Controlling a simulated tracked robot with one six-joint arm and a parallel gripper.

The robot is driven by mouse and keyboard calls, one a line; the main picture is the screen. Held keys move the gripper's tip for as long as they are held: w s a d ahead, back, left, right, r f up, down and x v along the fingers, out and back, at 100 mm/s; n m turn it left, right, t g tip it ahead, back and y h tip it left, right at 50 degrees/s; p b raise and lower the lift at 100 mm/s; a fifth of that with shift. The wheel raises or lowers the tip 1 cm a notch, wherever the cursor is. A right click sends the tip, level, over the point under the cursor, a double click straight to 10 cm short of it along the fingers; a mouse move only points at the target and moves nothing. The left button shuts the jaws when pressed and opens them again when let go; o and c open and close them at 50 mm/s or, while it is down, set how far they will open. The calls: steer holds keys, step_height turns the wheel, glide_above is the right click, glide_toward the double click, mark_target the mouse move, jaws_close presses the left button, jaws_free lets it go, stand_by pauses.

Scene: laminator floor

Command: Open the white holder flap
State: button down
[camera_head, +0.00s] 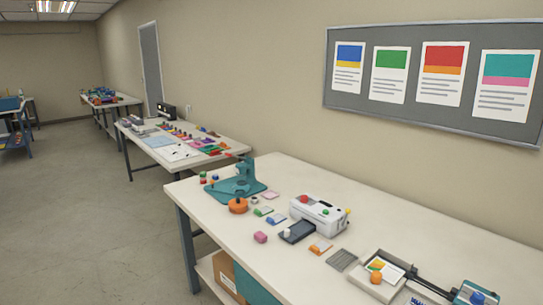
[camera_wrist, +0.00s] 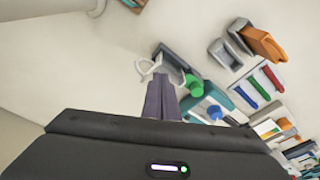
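My gripper (camera_wrist: 161,80) shows only in the wrist view, with its two dark fingers together. A small white looped piece (camera_wrist: 150,67) is just past the fingertips; whether they touch it I cannot tell. Beside it on the right is a dark grey piece (camera_wrist: 170,54) and a green knob (camera_wrist: 193,86). I cannot tell for sure which thing is the white holder. In the head view, a pale open tray (camera_head: 360,276) with a printed card (camera_head: 385,267) and an orange knob (camera_head: 376,278) stands at the near right of the bench. No flap is clearly visible there.
The bench (camera_head: 360,210) also carries a teal press (camera_head: 245,180), a white machine (camera_head: 320,216) with coloured buttons and a dark tray (camera_head: 297,232). In the wrist view, pale holders (camera_wrist: 225,52), an orange piece (camera_wrist: 264,43) and coloured strips crowd the right; the left is mostly bare.

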steer(key=shift+s+d+f, duration=0.15)
steer(key=shift+s+d, duration=0.7)
steer(key=shift+s, duration=0.15)
steer(key=shift+s+d+f, duration=0.15)
steer(key=shift+s+d, duration=0.7)
steer(key=shift+s, duration=0.1)
stand_by(1.1)
steer(key=shift+r, duration=0.15)
steer(key=shift+w+a+r, duration=0.1)
steer(key=shift+w+r, duration=0.05)
steer(key=shift+r, duration=0.65)
steer(key=shift+w+a+r, duration=0.1)
steer(key=shift+w+r, duration=0.05)
steer(key=shift+r, duration=0.6)
steer(key=shift+w+a+r, duration=0.2)
steer(key=shift+r, duration=0.45)
steer(key=shift+w+a+r, duration=0.15)
steer(key=shift+w+r, duration=0.05)
steer(key=shift+r, duration=0.5)
steer(key=shift+w+a+r, duration=0.2)
steer(key=shift+r, duration=0.45)
